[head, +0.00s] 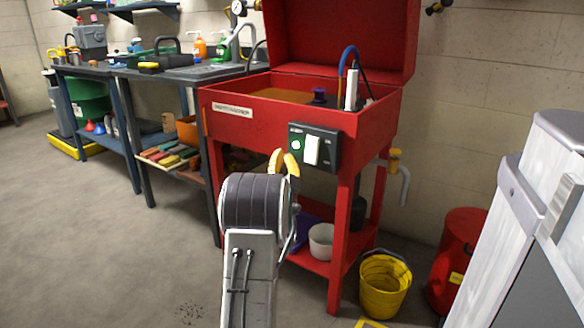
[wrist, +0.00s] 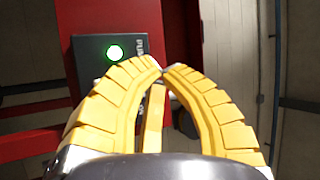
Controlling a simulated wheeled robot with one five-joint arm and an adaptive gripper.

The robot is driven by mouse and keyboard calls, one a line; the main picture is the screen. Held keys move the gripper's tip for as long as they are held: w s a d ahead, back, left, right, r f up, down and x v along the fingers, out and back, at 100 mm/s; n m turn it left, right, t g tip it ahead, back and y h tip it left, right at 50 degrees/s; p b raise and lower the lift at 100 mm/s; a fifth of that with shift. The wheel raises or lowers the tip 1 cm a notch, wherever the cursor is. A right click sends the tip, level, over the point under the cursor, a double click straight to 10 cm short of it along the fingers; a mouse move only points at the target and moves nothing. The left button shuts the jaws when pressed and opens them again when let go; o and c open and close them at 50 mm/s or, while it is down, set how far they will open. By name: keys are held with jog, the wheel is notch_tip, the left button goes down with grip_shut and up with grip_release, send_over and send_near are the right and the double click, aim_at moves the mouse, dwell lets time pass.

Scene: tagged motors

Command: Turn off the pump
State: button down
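The pump's dark switch box (head: 322,163) is on the front of the red parts washer (head: 290,120). It carries a lit green light (head: 296,144) and a white rocker switch (head: 312,150). My gripper (head: 284,158), with yellow fingers, is just in front of and below the box's left side. In the wrist view its fingertips (wrist: 162,70) come together, with no object pinched at the tips. The box (wrist: 92,62) and the glowing green light (wrist: 114,52) show beyond the left finger.
The washer's red lid (head: 340,35) stands open. A yellow bucket (head: 384,284) and a red can (head: 458,255) are on the floor to the right. A grey-white cabinet (head: 530,220) fills the right edge. A dark workbench (head: 175,72) stands left. The left floor is clear.

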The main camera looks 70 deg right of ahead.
jog(key=shift+s+a+f, duration=0.1)
jog(key=shift+a+f, duration=0.15)
jog(key=shift+f, duration=0.05)
jog(key=shift+d, duration=0.15)
dwell(0.4)
